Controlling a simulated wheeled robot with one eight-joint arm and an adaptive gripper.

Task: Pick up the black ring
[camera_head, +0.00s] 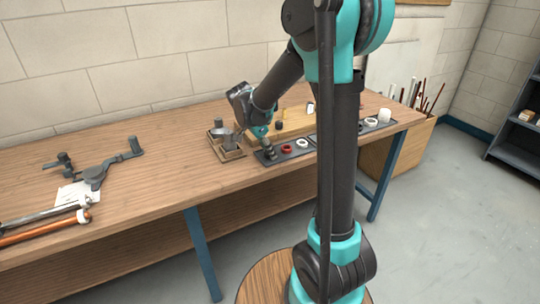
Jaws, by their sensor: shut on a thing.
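My gripper (266,146) reaches down to the left end of a dark tray (276,160) on the workbench. It is shut on a small dark thing at its fingertips, which looks like the black ring (270,153). The ring is small in this view and partly hidden by the fingers. I cannot tell whether it is clear of the tray. To its right in the same tray lie a red ring (287,149) and a white ring (302,143).
Small wooden boxes (229,154) stand just left of the gripper. A wooden board (292,128) lies behind the tray. A second tray with white fittings (384,116) is to the right. A bender tool (100,171) and pipes (45,230) lie at left. The bench between is clear.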

